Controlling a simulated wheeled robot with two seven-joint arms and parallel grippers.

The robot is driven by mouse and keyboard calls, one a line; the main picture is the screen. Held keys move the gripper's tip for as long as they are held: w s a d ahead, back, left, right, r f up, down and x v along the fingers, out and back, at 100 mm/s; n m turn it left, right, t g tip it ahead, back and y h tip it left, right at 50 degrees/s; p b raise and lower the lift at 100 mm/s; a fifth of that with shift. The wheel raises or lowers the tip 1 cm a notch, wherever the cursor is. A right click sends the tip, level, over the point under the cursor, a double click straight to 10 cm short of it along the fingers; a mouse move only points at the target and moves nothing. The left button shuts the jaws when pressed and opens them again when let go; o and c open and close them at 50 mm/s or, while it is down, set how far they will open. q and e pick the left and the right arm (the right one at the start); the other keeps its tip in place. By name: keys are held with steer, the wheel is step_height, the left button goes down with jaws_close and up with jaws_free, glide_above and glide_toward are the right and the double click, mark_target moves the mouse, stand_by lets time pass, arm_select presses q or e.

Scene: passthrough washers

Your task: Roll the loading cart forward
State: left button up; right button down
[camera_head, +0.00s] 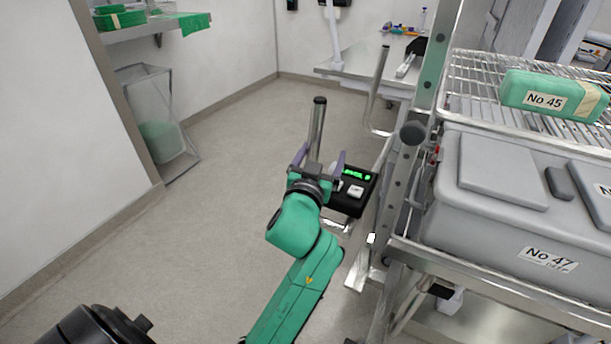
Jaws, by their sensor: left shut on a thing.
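The loading cart is a metal frame (402,165) at the right. A wire rack shelf (480,80) forms its top, with a grey lidded bin (500,228) labelled No 47 below it. An upright metal handle (317,128) with a dark cap stands at the cart's left side, and a second bent handle (381,85) stands further back. My left gripper (317,163) is shut around the lower part of the nearer handle. Its fingers partly hide the handle's lower end. My right gripper is not in view.
A black box (352,191) with a green display sits beside my left gripper. A green pack (553,96) labelled No 45 lies on the rack. A steel table (365,55) stands behind.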

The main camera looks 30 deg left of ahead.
arm_select(q)
steer(key=a+p+v, duration=0.1)
steer(key=v, duration=1)
steer(key=shift+s+r, duration=0.3)
steer(key=shift+s, duration=0.1)
